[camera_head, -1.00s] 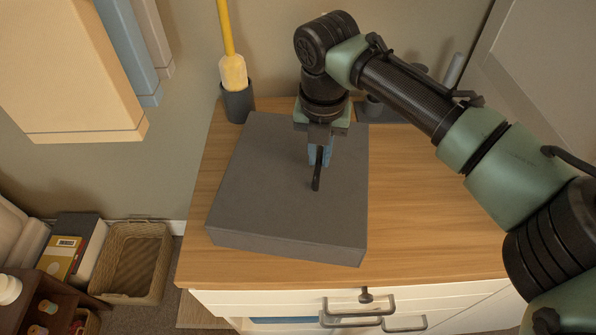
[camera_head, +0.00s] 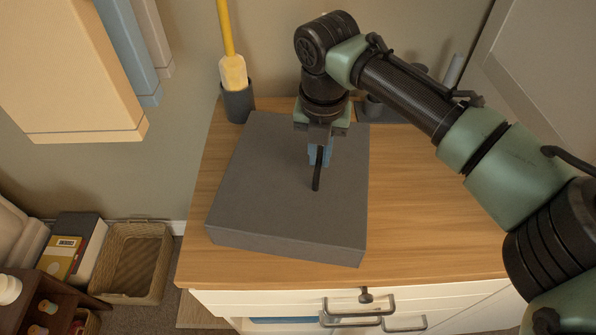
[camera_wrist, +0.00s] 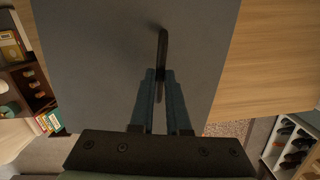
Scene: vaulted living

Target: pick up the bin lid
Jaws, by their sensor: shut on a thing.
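The bin lid (camera_head: 270,195) is a flat dark grey square with a slim black bar handle (camera_head: 316,180) on top. It lies over the wooden top of a cabinet; whether it sits on a bin body cannot be told. My gripper (camera_head: 319,156) points down over the lid, its blue fingers shut on the handle. In the wrist view the two fingers (camera_wrist: 161,75) close around the handle (camera_wrist: 162,45), with the grey lid (camera_wrist: 90,60) spread beneath. The far part of the handle is hidden by the fingers in the head view.
The wooden cabinet top (camera_head: 430,240) is clear to the right of the lid. A dark cup with a yellow-handled brush (camera_head: 238,100) stands at the back left. Small dark items (camera_head: 375,105) stand behind my arm. A wicker basket (camera_head: 135,262) is on the floor at left.

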